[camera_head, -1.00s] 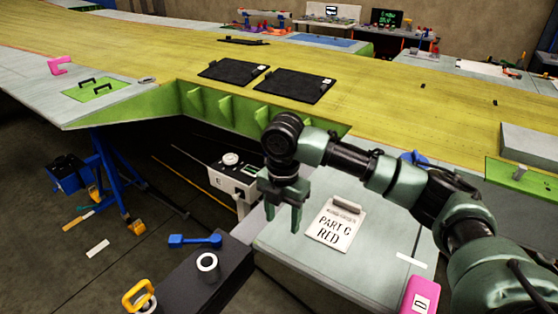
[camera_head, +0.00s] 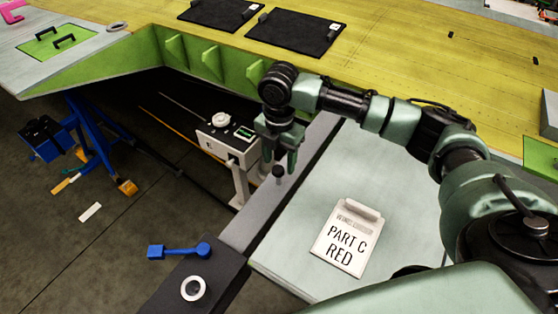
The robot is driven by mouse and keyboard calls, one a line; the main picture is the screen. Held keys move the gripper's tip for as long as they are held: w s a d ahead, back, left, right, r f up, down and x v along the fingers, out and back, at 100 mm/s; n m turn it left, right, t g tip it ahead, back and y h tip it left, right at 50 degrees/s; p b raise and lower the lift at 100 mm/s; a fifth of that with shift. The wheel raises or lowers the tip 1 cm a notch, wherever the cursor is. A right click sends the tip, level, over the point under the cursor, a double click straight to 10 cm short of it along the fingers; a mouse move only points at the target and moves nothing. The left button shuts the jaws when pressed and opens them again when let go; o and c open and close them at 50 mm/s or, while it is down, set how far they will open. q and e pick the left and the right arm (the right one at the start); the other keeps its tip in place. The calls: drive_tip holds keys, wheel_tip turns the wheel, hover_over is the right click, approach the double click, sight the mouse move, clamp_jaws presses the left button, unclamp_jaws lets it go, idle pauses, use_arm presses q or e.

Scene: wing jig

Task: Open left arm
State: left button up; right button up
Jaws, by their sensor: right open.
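A long grey bar (camera_head: 250,214) runs from a dark block (camera_head: 228,262) up and to the right, along the left edge of a pale panel (camera_head: 300,235). A small black knob (camera_head: 278,173) stands on the bar. My right gripper (camera_head: 280,165) points down with its fingers apart and nothing held. Its tips are close to the knob, one on each side in the picture. I cannot tell whether they touch it. A blue lever (camera_head: 180,251) lies beside the dark block. My left gripper is not in view.
A white box with a dial (camera_head: 228,135) stands on a post behind my gripper. The yellow-green wing (camera_head: 400,65) spans the back.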

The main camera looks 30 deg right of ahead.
sight(279, 167)
drive_tip(key=shift+w+d+f, duration=0.1)
drive_tip(key=shift+w+f, duration=0.05)
drive_tip(key=shift+f, duration=0.45)
drive_tip(key=shift+w+f, duration=0.1)
drive_tip(key=shift+f, duration=0.5)
drive_tip(key=shift+w+f, duration=0.1)
drive_tip(key=shift+f, duration=0.3)
drive_tip(key=c, duration=0.3)
clamp_jaws()
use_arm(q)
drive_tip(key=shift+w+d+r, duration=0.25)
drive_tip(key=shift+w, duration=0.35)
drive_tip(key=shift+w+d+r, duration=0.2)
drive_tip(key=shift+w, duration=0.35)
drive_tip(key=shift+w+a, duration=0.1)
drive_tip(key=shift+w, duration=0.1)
